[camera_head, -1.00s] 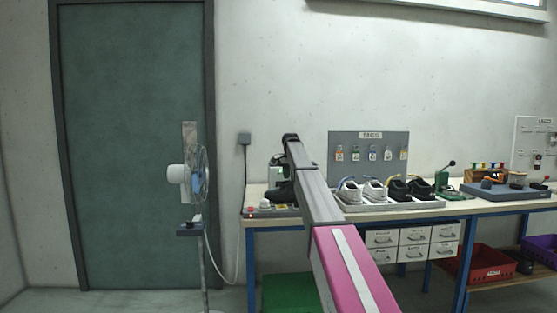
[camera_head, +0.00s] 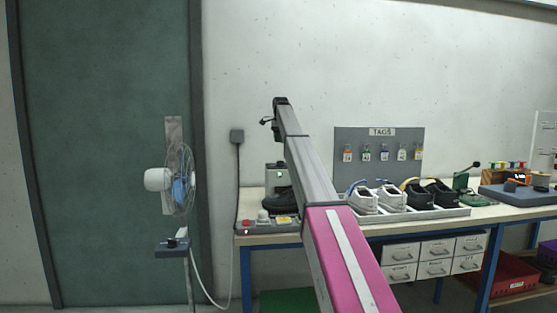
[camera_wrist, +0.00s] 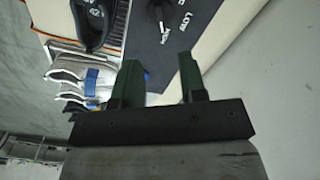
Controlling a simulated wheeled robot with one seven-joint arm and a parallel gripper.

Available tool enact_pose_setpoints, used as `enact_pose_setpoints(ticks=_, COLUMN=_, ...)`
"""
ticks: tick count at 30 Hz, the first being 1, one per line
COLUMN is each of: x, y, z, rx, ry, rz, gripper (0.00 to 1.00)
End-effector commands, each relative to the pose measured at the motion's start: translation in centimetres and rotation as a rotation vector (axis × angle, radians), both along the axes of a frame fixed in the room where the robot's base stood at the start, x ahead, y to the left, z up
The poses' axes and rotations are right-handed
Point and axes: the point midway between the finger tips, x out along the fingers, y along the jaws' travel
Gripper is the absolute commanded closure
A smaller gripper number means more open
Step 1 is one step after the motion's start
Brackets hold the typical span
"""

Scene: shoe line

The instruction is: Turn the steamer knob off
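A dark knob (camera_wrist: 157,15) with a light pointer sits on a dark panel (camera_wrist: 160,50) at the top of the wrist view. In the head view my gripper (camera_head: 267,121) is above the left end of the bench. A pale steamer-like box (camera_head: 276,174) stands below it, behind a dark shoe (camera_head: 277,199). I cannot make out the knob's pointer setting.
White shoes (camera_head: 363,200) and black shoes stand in a tray right of my arm. A tag board (camera_head: 378,140) is behind them. A fan (camera_head: 160,180) stands left of the bench (camera_head: 250,240).

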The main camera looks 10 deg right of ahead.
Motion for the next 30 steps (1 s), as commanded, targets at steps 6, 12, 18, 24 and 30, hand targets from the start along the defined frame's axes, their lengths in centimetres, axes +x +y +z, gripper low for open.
enact_pose_setpoints(ticks=6, x=-0.1, y=0.0, z=-1.1, rx=-0.001, ry=0.001, rz=-0.001, gripper=0.62)
enact_pose_setpoints(ticks=12, x=-0.1, y=0.0, z=-3.7, rx=0.0, ry=0.002, rz=0.0, gripper=0.62)
enact_pose_setpoints(ticks=18, x=-0.2, y=0.0, z=-7.3, rx=0.0, ry=0.002, rz=0.0, gripper=0.62)
enact_pose_setpoints(ticks=24, x=-0.1, y=0.0, z=-10.1, rx=0.0, ry=0.001, rz=0.0, gripper=0.62)
enact_pose_setpoints(ticks=30, x=0.0, y=0.0, z=-10.8, rx=0.0, ry=0.0, rz=0.0, gripper=0.62)
